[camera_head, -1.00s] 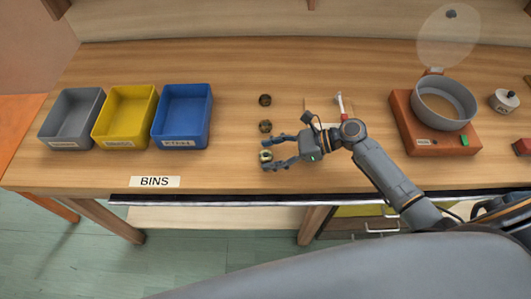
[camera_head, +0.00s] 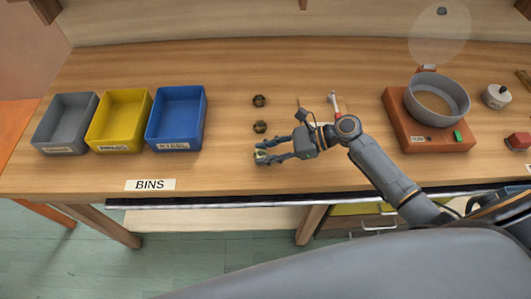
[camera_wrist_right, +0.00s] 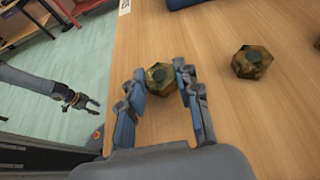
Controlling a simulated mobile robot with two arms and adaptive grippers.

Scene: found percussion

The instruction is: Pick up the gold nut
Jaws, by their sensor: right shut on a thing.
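A gold nut (camera_head: 261,157), a hexagonal brassy piece with a dark hole, is between the fingertips of my right gripper (camera_head: 262,154) near the table's front edge. The right wrist view shows the nut (camera_wrist_right: 160,78) between the two blue-grey fingers of the right gripper (camera_wrist_right: 162,84), which are shut on it. The nut appears at table level; I cannot tell whether it touches the wood. Two similar nuts lie behind it, a nearer one (camera_head: 260,127) and a farther one (camera_head: 260,100). My left gripper (camera_wrist_right: 84,103) shows in the right wrist view, open and empty, off the table.
Grey (camera_head: 66,125), yellow (camera_head: 119,122) and blue (camera_head: 176,120) bins stand at the left, behind a BINS label (camera_head: 150,185). An orange device with a round grey bowl (camera_head: 437,98) stands at the right. The wood between the blue bin and the nuts is clear.

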